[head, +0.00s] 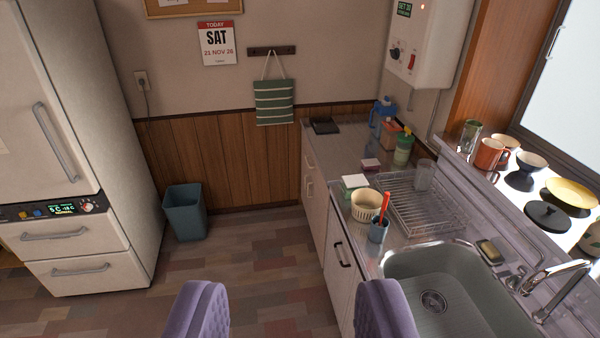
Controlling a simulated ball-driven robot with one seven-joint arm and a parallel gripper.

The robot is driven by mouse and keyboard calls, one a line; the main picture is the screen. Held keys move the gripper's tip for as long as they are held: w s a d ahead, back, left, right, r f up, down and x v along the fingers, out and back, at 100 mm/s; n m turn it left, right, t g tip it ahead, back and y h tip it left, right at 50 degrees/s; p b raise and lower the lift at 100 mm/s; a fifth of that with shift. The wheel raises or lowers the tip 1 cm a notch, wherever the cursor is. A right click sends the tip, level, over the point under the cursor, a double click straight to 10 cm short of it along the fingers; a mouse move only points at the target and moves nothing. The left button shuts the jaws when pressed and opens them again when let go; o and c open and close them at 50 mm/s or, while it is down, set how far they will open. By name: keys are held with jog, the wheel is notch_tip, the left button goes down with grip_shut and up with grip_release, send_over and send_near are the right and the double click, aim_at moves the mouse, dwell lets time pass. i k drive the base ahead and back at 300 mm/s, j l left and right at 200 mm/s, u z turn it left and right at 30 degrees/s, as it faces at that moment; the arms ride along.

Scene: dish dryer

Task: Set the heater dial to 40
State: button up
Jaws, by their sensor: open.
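The heater (421,45) is a white box on the wall at the upper right of the head view, and its top is cut off by the picture edge. Its dark dial (395,54) is on the front face at the left. A small green-lettered display (404,9) above the dial begins with "SET"; its number is too small to read surely. A red switch (411,61) is right of the dial. My gripper (292,290) shows as two lavender padded fingers at the bottom, wide apart and empty. It is well short of the heater, below and left of it in the picture.
The counter (338,145) below the heater holds bottles, a dish rack (420,205), a bowl (366,205) and a utensil cup (378,231). A sink (455,290) is nearer. A fridge (50,130) and a bin (185,212) stand left. The floor (245,260) between is clear.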

aim_at(395, 54)
jog(key=i+j+u, duration=0.2)
jog(key=i, duration=1.9)
jog(key=i+j+z, duration=0.15)
jog(key=i+z, duration=0.3)
jog(key=i+j+z, duration=0.3)
jog(key=i+z, duration=0.15)
jog(key=i+j+z, duration=0.9)
jog(key=j, duration=0.25)
jog(key=i+j+z, duration=0.2)
jog(key=j+z, duration=0.3)
jog(key=j, duration=0.2)
